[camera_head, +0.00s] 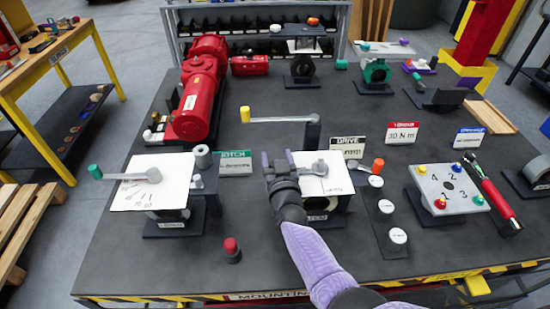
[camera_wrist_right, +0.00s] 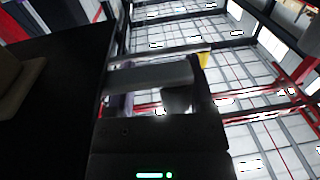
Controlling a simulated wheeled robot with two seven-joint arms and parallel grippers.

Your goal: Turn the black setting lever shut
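In the head view, a grey lever (camera_head: 316,169) sits on the white plate of the middle valve unit (camera_head: 340,184), pointing left toward my right gripper. Its far end is hidden behind the gripper, so I cannot see a black knob. My right gripper (camera_head: 279,161) is at the plate's left edge, with its two purple-edged fingers apart. In the right wrist view the fingers (camera_wrist_right: 165,92) also stand apart, with a grey cylindrical part (camera_wrist_right: 177,98) between them; contact cannot be made out. My left gripper is not in view.
A left valve unit has a lever with a green knob (camera_head: 95,171). Behind the gripper, a long lever ends in a yellow knob (camera_head: 245,114). An orange knob (camera_head: 378,166) and white-capped buttons (camera_head: 386,207) stand right. A red-topped button (camera_head: 231,246) stands in front, left of my arm.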

